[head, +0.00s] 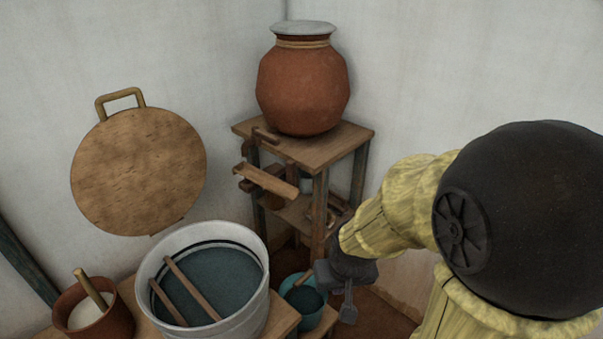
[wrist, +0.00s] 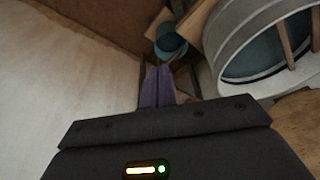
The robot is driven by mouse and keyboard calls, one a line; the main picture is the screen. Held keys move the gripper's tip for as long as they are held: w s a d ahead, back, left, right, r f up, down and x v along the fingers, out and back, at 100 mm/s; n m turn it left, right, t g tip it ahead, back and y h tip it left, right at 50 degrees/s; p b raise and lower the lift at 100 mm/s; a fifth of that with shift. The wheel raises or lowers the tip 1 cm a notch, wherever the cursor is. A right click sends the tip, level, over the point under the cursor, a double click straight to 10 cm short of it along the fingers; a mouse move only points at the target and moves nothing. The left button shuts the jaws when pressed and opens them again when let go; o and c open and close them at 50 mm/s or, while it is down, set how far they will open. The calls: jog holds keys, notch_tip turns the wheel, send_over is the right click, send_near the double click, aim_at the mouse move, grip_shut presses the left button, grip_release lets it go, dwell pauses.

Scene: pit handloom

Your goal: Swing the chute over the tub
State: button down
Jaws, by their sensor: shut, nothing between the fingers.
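The chute (head: 265,181) is a short wooden trough on the front of a wooden stand, sloping down to the right in the head view. Its low end lies behind and to the right of the tub (head: 158,252), not over it. The tub is a large pale round vessel holding dark blue-green liquid, with two sticks across it. It also shows at the right of the wrist view (wrist: 235,38). My gripper (head: 348,314) is shut and empty, low in front of the stand, right of the tub. Its fingers are together in the wrist view (wrist: 158,80).
A clay pot (head: 303,90) with a pale lid stands on the stand's top (head: 352,136). A small teal bucket (head: 290,284) is between tub and gripper. A clay cup (head: 105,325) with a handle stands left. A round wooden disc (head: 138,170) hangs on the wall.

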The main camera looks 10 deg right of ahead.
jog(key=w+d+m+t+y, duration=0.1)
jog(key=w+m+t+y, duration=0.2)
jog(key=w, duration=0.7)
jog(key=w+d+r+m+t+y+p, duration=0.1)
jog(key=w+m+t+y, duration=0.3)
jog(key=w, duration=0.6)
jog(key=w+d+m+t+y+p, duration=0.1)
jog(key=w+d+m+t+y, duration=0.2)
jog(key=w, duration=0.8)
jog(key=shift+r+t+y, duration=0.25)
jog(key=shift+t+y, duration=0.15)
jog(key=shift+t, duration=0.3)
jog(key=x, duration=1)
jog(key=shift+d+m, duration=0.15)
jog(key=shift+m, duration=0.15)
